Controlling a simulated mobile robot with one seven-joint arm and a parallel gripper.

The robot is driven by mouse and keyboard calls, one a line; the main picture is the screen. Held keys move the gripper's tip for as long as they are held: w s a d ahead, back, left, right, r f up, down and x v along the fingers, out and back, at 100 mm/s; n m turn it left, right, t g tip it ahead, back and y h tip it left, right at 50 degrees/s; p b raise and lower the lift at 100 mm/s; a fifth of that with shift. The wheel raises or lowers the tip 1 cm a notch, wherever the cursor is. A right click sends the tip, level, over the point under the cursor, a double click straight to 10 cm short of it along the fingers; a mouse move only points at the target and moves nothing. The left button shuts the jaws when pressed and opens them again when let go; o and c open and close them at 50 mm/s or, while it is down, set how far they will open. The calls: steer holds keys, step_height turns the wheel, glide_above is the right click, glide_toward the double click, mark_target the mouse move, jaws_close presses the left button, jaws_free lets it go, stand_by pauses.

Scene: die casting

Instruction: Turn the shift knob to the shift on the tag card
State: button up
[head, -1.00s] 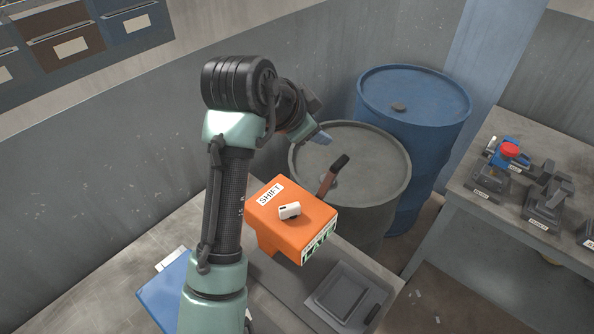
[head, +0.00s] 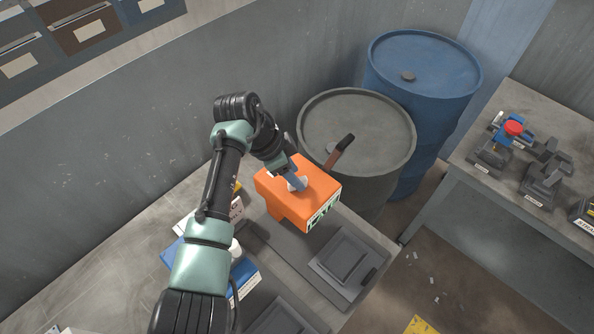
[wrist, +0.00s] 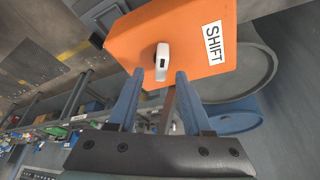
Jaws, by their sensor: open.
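The orange box (head: 315,190) stands on the grey bench and bears a white label reading SHIFT (wrist: 214,43), seen in the wrist view. The white shift knob (wrist: 161,62) sits on the box face, a short bar with a dark mark near one end. In the head view the knob (head: 298,184) is partly hidden by my gripper. My gripper (wrist: 155,80) is open, its two blue fingers pointing at the box, one to each side of the knob's lower end. I cannot tell whether they touch it. No tag card can be made out for sure.
A grey drum (head: 350,115) and a blue drum (head: 430,60) stand behind. A grey tray (head: 348,258) lies in front of the box. A side table (head: 480,195) at right holds several fixtures and a red button.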

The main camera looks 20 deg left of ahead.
steer(key=shift+x, duration=1)
jaws_close()
